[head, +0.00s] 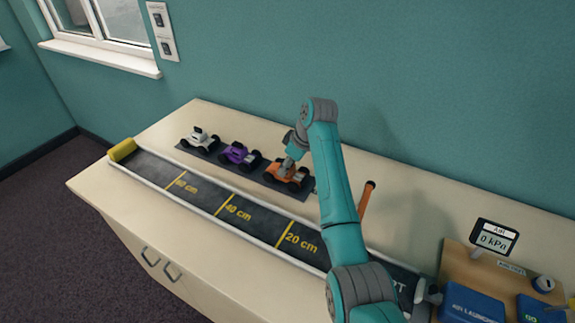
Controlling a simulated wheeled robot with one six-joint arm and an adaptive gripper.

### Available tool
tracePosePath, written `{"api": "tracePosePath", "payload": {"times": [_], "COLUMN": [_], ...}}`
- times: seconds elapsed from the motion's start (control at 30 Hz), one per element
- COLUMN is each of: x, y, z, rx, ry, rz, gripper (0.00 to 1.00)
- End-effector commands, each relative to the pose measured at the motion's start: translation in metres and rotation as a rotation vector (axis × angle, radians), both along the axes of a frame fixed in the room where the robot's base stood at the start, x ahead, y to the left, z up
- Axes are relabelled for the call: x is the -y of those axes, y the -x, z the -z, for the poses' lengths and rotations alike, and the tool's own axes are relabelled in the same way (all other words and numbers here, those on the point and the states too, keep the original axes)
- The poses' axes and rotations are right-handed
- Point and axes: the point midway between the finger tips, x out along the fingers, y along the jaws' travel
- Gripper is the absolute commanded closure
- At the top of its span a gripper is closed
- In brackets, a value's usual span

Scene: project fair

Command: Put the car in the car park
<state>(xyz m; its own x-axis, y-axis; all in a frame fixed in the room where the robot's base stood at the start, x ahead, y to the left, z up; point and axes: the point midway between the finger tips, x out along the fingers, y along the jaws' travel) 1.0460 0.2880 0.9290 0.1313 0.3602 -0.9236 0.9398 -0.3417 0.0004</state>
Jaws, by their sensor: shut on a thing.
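An orange toy car (287,173) with dark wheels is at the right part of a dark rectangular mat (203,153), which seems to be the car park. My gripper (291,163) comes down from above and is shut on the orange car. I cannot tell whether the car's wheels touch the mat. A purple car (238,154) stands in the middle of the mat and a white car (199,139) at its left end. The fingertips are small and partly hidden by my wrist.
A dark track (208,201) with yellow distance lines runs along the front, with a yellow roll (122,150) at its left end. An orange stick (367,197) stands upright right of my arm. A wooden launcher board (468,263) with a pressure display (493,240) is at right.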

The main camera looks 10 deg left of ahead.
Motion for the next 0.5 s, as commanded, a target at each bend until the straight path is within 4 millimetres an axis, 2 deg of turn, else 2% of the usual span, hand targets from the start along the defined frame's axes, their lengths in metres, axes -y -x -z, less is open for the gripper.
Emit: {"api": "tracePosePath", "payload": {"times": [0.5], "x": [0.0003], "y": [0.0004], "z": [0.0087], "rx": [-0.002], "ry": [0.0], "rz": [-0.001], "gripper": [0.93]}}
